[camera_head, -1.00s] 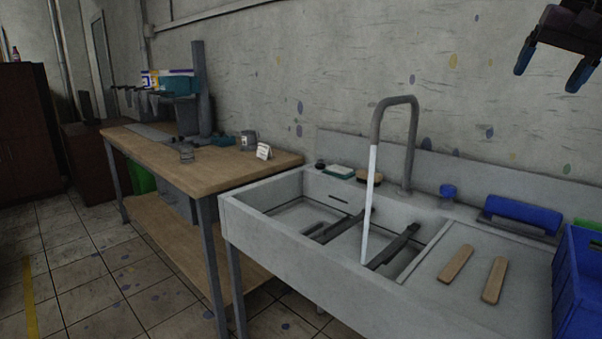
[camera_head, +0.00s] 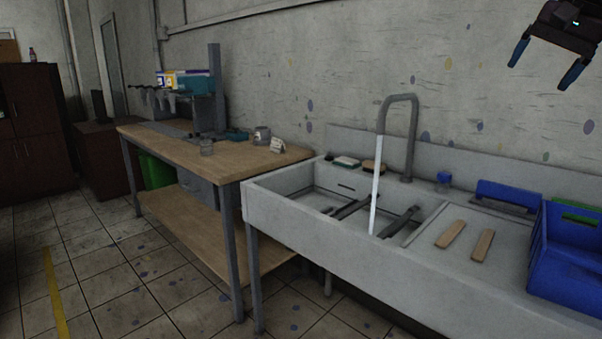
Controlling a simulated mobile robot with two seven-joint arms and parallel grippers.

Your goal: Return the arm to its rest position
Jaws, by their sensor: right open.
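My right gripper (camera_head: 543,66) shows at the top right corner, raised in front of the wall and above the sink's right side. Its two blue-tipped fingers are spread apart, with nothing between them. Most of the right arm is outside the picture. My left gripper is not in view.
A grey sink (camera_head: 330,239) has a tap (camera_head: 412,130) with water running. Two wooden pieces (camera_head: 466,240) and a blue crate (camera_head: 566,262) sit on its right side. A wooden table (camera_head: 228,165) with a stand stands left of it. The tiled floor (camera_head: 110,260) at left is clear.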

